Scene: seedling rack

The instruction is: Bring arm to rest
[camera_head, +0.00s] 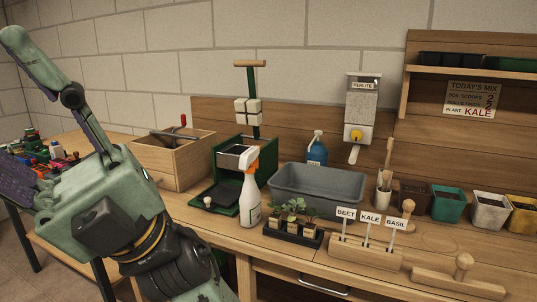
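My gripper (18,112) is large and close at the left of the head view, with a pale green body and a dark wrist with an orange ring. One jointed finger reaches up to the upper left. A dark, textured finger pad shows at the left edge, well apart from it. The gripper looks open, and I see nothing held between the fingers. It is in front of the bench's left end, and part of it runs out of the picture.
The wooden bench (345,268) holds a wooden box (176,160), a green press (262,168), a spray bottle (249,200), a seedling tray (292,233), a grey tub (318,185), a label block (365,252) and several pots (447,205). A side table (95,143) with colourful items stands behind my arm.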

